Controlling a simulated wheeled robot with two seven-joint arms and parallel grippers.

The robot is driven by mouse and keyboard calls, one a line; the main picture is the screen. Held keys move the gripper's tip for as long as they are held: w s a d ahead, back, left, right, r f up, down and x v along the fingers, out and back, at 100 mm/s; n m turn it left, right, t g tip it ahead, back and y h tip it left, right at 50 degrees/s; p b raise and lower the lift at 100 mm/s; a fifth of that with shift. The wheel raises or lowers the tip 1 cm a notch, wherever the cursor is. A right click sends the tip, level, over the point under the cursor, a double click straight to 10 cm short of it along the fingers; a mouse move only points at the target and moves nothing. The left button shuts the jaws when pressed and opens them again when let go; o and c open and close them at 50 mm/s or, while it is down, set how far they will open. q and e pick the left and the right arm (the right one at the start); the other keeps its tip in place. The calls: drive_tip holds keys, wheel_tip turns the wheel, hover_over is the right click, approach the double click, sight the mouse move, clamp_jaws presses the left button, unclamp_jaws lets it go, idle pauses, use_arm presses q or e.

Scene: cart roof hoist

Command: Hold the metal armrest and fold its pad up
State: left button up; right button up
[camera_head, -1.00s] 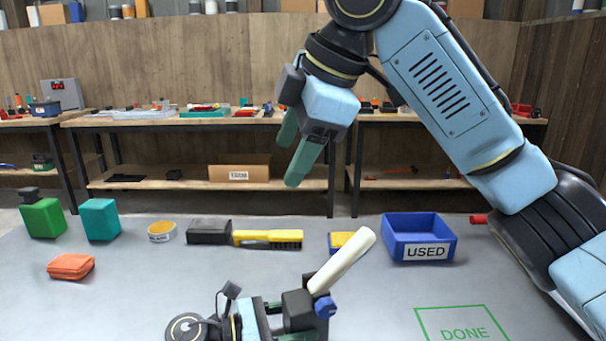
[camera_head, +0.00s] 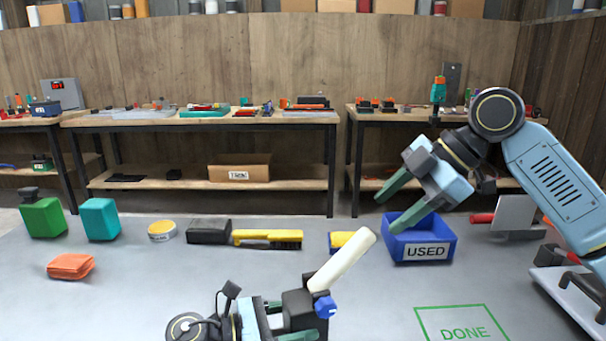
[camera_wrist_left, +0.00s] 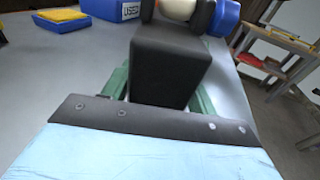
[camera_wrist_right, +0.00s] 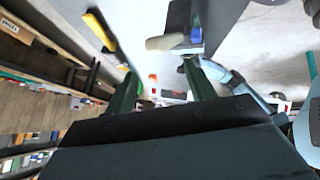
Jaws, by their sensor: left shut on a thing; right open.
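The armrest stands at the front middle of the table. It has a black block (camera_head: 298,309), a cream pad (camera_head: 343,260) slanting up to the right, and a blue knob (camera_head: 325,307) at the pad's lower end. My left gripper (camera_head: 287,320) is shut on the black block, which fills the space between its green fingers in the left wrist view (camera_wrist_left: 170,70). My right gripper (camera_head: 391,209) is open and empty, in the air in front of the blue bin, apart from the pad. The pad also shows in the right wrist view (camera_wrist_right: 165,42).
A blue bin (camera_head: 424,254) marked USED stands right of the pad. A yellow-black brush (camera_head: 268,239) and a yellow sponge (camera_head: 338,240) lie behind the armrest. A green DONE outline (camera_head: 462,325) marks clear table at right. Green (camera_head: 43,218) and teal (camera_head: 100,219) containers stand at left.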

sight(366, 233)
drive_tip(key=shift+d+f+x, duration=0.1)
drive_tip(key=shift+d+x, duration=0.05)
drive_tip(key=shift+x, duration=1.2)
drive_tip(key=shift+d+f+x, duration=0.1)
drive_tip(key=shift+x, duration=1.25)
drive_tip(key=shift+d+f+x, duration=0.1)
drive_tip(key=shift+d+x, duration=0.05)
drive_tip(key=shift+x, duration=1.25)
drive_tip(key=c, duration=0.4)
drive_tip(key=shift+o, duration=0.2)
drive_tip(key=shift+a+r, duration=0.1)
drive_tip(key=shift+r, duration=0.05)
drive_tip(key=shift+s+a+r, duration=0.15)
drive_tip(key=shift+a+r, duration=0.4)
drive_tip(key=shift+a, duration=0.05)
drive_tip(key=shift+a+r, duration=0.1)
